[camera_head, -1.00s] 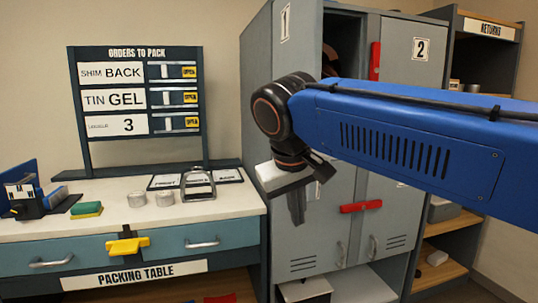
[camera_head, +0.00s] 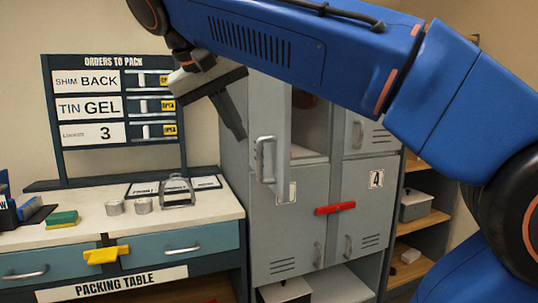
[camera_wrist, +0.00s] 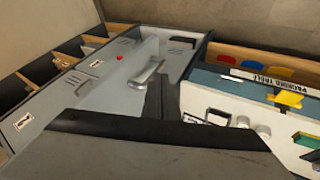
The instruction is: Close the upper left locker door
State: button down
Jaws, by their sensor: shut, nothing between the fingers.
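The upper left locker door (camera_head: 277,125) is grey and stands open, swung out toward me, with a dark gap into the compartment (camera_head: 310,125) on its right. Its silver handle (camera_head: 265,158) is at the door's lower part. A handle that appears to be the same one shows in the wrist view (camera_wrist: 146,72). My gripper (camera_head: 239,132) is shut and empty, pointing down just left of the door and its handle. Its dark fingers also show in the wrist view (camera_wrist: 162,95), close beside the handle. I cannot tell whether they touch the door. My arm hides the door's top.
The other locker doors, including door 4 (camera_head: 376,180), look shut. Shelves (camera_head: 425,225) stand right.

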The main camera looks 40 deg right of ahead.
aim_at(261, 154)
jog(key=x, duration=0.3)
jog(key=d+x, duration=0.1)
jog(key=x, duration=0.2)
jog(key=r+x, duration=0.1)
jog(key=x, duration=0.3)
jog(key=shift+s+d, duration=0.25)
jog(key=shift+s, duration=0.1)
jog(key=shift+s+d, duration=0.2)
jog(key=shift+d, duration=0.35)
jog(key=shift+s+d, duration=0.2)
jog(key=shift+d, duration=0.35)
